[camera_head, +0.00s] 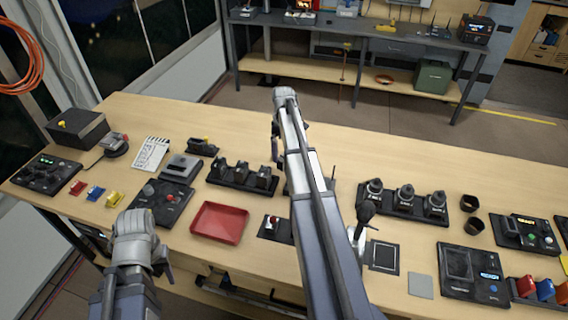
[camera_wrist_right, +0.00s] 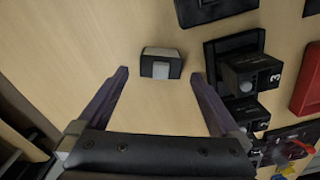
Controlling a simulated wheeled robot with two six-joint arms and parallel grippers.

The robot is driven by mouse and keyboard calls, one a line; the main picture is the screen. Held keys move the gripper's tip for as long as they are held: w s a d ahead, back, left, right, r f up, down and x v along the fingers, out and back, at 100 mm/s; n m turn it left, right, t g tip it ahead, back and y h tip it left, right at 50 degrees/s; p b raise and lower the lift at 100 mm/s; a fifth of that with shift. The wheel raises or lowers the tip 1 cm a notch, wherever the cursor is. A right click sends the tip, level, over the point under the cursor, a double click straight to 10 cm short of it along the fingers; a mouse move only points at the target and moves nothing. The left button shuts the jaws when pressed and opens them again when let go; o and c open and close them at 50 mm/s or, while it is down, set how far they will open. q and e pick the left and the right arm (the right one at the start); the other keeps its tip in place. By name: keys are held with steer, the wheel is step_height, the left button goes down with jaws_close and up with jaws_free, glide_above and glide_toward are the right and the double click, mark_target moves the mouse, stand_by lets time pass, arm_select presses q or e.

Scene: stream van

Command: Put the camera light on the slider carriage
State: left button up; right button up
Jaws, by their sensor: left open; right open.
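A small black block with a pale grey face (camera_wrist_right: 161,66), which looks like the camera light, sits on the wooden table in the right wrist view. My right gripper (camera_wrist_right: 160,76) is open above it, its fingers on either side and apart from it; how high above I cannot tell. In the head view my right gripper (camera_head: 277,148) is over the table right of a rack of black blocks, and my arm hides the light. My left gripper (camera_head: 134,254) is open and empty at the table's front left. I cannot single out the slider carriage with certainty.
The black rack (camera_head: 241,178) stands close to my right gripper. A red tray (camera_head: 219,237) lies nearer the front edge. The back right tabletop is clear.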

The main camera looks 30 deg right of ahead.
steer(key=f+b, duration=0.4)
steer(key=f, duration=0.1)
steer(key=shift+s+b, duration=0.2)
steer(key=shift+b, duration=0.15)
steer(key=shift+c, duration=0.5)
jaws_close()
steer(key=shift+r, duration=0.1)
steer(key=shift+r, duration=0.1)
step_height(320, 180, up, 10)
steer(key=p, duration=1)
